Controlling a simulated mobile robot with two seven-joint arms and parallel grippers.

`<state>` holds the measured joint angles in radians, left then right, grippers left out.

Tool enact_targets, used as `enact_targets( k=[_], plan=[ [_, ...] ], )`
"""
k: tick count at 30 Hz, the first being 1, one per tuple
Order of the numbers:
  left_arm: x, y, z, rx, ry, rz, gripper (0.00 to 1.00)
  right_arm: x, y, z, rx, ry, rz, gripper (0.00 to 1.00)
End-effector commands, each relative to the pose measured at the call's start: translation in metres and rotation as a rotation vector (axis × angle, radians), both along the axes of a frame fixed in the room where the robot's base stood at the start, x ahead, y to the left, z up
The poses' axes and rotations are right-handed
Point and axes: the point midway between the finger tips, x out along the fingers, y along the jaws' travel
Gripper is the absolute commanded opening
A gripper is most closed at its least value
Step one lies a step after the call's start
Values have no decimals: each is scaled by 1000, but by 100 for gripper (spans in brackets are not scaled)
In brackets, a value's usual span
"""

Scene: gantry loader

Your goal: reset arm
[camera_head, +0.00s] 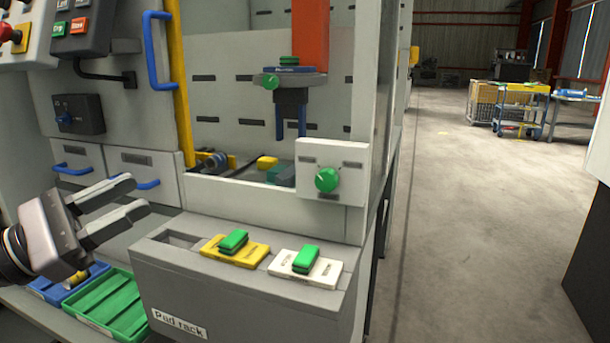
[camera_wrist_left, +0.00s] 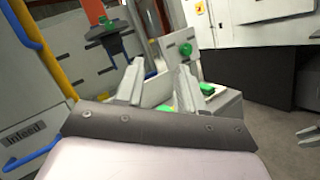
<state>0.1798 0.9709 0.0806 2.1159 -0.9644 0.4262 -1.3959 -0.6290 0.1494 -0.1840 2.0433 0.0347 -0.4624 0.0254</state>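My left gripper (camera_head: 128,199) comes in from the left in the head view. Its two grey fingers are spread apart with nothing between them. It hangs in front of the drawers, above the green tray and left of the pad rack. The fingers also show in the left wrist view (camera_wrist_left: 168,90), open and empty, with the machine beyond.
The pad rack (camera_head: 240,300) holds a yellow pad (camera_head: 250,255) and a white pad (camera_head: 325,273), each with a green handle. A green tray (camera_head: 105,305) and a blue tray (camera_head: 50,290) sit below my left gripper. A green dial (camera_head: 326,179) is on the front panel. Open floor (camera_head: 470,220) lies right.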

Motion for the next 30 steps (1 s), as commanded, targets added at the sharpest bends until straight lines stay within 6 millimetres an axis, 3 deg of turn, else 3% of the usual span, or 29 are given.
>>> enact_targets(
  k=[1,4,8,12,17,18,23,24,30],
  plan=[
    [6,1,-27,-223,170,-30,38,0,0,0,0,0,0,43],
    [15,6,-80,-679,502,-67,38,0,0,0,0,1,0,43],
    [15,13,-168,-1292,912,-71,38,-2,0,-1,0,3,0,43],
    [-9,6,-273,-1946,1259,-14,38,-4,0,-2,0,9,0,43],
    [-64,-21,-375,-2636,1485,122,38,-6,0,-4,0,14,0,43],
    [-80,-31,-397,2720,-1468,-163,38,-6,0,-4,0,14,0,43],
    [-156,-81,-464,2282,-978,-272,38,-6,0,-4,-1,14,0,43],
    [-151,-76,-439,2301,-991,-260,38,-6,0,18,-3,18,2,43],
    [-151,-70,-393,2327,-1004,-261,38,-4,-3,72,-15,-8,3,43]
  ],
)
